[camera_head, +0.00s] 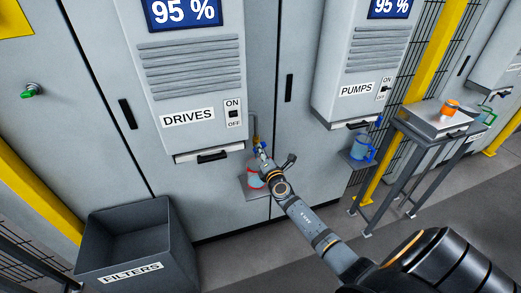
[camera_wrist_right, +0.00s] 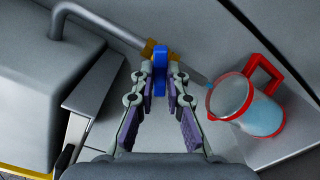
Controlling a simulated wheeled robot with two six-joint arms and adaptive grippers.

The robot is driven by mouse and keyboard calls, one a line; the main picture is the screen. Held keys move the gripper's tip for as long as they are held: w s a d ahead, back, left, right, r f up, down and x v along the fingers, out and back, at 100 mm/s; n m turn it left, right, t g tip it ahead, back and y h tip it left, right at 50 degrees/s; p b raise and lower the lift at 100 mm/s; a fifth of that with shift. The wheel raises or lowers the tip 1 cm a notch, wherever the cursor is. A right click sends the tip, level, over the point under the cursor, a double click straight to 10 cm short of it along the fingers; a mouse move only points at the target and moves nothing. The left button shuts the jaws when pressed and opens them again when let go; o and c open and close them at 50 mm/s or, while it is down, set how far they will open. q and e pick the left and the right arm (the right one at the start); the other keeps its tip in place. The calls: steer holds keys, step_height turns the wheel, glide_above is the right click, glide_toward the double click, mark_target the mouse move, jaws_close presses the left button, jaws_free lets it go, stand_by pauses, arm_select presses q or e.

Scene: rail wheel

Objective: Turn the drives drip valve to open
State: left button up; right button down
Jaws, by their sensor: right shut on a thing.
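The drives drip valve has a blue handle (camera_wrist_right: 160,72) on a brass body (camera_wrist_right: 149,48) at the end of a grey pipe (camera_wrist_right: 98,18). My right gripper (camera_wrist_right: 160,75) has its two fingers on either side of the blue handle, shut on it. In the head view my right gripper (camera_head: 264,154) is below the unit labelled DRIVES (camera_head: 190,70) and hides most of the valve. A clear jug with a red rim and handle (camera_wrist_right: 252,106) holds bluish liquid beside the valve outlet. It is partly hidden by my gripper in the head view (camera_head: 254,180). My left gripper is not in view.
The PUMPS unit (camera_head: 357,60) is to the right, with a blue-handled jug (camera_head: 359,150) below it. A side table (camera_head: 437,122) bears an orange object (camera_head: 450,108). A dark FILTERS bin (camera_head: 135,235) stands at the lower left.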

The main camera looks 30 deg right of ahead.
steer(key=n, duration=0.3)
steer(key=n+p, duration=0.1)
steer(key=n, duration=0.7)
steer(key=c, duration=1.7)
jaws_free()
steer(key=shift+f+n, duration=0.1)
steer(key=shift+n, duration=0.3)
steer(key=o, duration=0.5)
